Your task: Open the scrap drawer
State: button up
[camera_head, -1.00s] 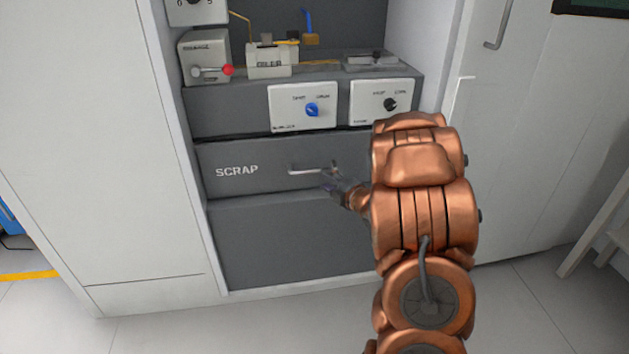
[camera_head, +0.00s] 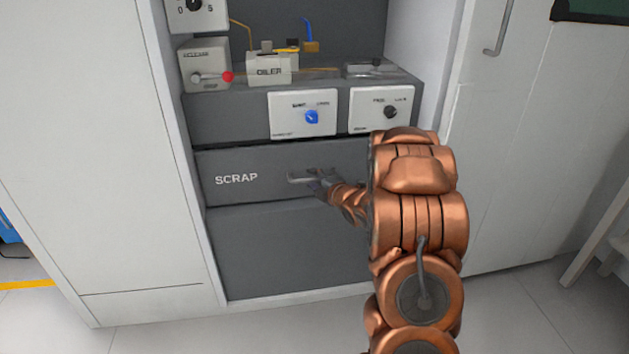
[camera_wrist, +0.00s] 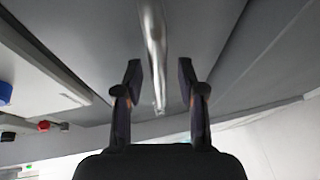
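The scrap drawer (camera_head: 237,179) is a dark grey front with "SCRAP" lettered in white, below the panel with the knobs. It looks flush with the cabinet. Its bar handle (camera_head: 300,180) is light metal, partly hidden by my gripper (camera_head: 322,183) in the head view. In the wrist view the handle (camera_wrist: 154,45) runs between the two dark fingers of my gripper (camera_wrist: 160,80). The fingers are apart, with a gap on each side of the bar, so my gripper is open around or just before the handle; I cannot tell the exact depth.
Above the drawer are a panel with a blue knob (camera_head: 311,117), a panel with a black knob (camera_head: 390,112), the oiler (camera_head: 269,69) and a red-tipped lever (camera_head: 227,77). White cabinet walls flank the bay. The floor (camera_head: 250,330) in front looks clear.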

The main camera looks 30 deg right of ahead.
grip_shut()
jog(key=shift+a, duration=0.15)
dwell(0.4)
